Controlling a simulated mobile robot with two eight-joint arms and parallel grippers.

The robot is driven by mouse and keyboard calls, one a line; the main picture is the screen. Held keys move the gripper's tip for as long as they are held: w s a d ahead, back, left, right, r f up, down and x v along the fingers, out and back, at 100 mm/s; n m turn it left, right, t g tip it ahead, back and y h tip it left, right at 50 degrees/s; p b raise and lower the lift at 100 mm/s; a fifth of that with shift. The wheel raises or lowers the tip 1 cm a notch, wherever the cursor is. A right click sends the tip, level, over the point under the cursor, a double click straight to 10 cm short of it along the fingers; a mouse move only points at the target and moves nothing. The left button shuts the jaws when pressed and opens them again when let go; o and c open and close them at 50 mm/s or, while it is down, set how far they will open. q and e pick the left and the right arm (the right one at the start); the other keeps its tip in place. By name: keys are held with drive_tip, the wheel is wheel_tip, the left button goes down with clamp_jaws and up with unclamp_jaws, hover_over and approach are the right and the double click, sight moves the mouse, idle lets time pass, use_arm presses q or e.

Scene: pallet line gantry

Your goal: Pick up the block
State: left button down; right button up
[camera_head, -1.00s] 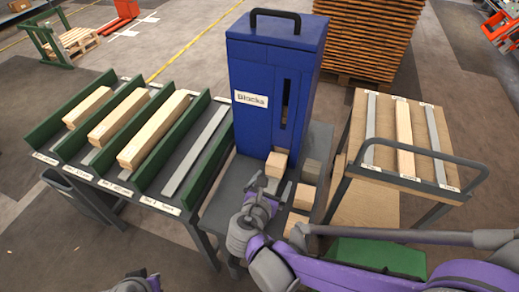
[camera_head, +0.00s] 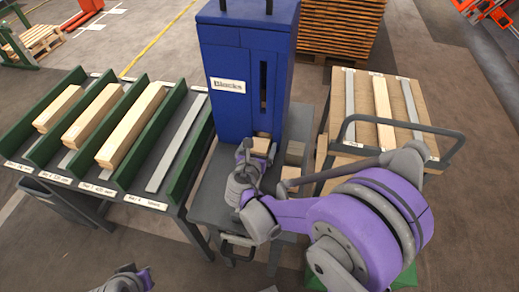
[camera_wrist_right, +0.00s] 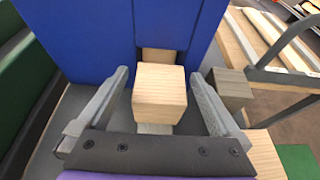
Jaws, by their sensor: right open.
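A light wooden block (camera_wrist_right: 160,92) sits at the outlet at the foot of the blue dispenser labelled Blocks (camera_head: 232,110). In the head view the block (camera_head: 262,145) is partly hidden by my right gripper. My right gripper (camera_head: 257,152) is in front of the outlet. In the right wrist view its two fingers (camera_wrist_right: 160,88) are open, one on each side of the block, with gaps between. My left gripper (camera_head: 128,276) shows only in part at the bottom edge, and its fingers cannot be made out clearly.
A grey block (camera_wrist_right: 229,88) stands to the right of the gripper. A green-divided rack (camera_head: 178,180) with planks stands left. A cart (camera_head: 345,128) with a curved handle stands right.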

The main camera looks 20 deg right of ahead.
drive_tip(key=shift+w+d+f, duration=0.1)
drive_tip(key=shift+w+d, duration=0.05)
drive_tip(key=shift+w, duration=0.05)
drive_tip(key=c, duration=1.4)
drive_tip(key=shift+s, duration=0.1)
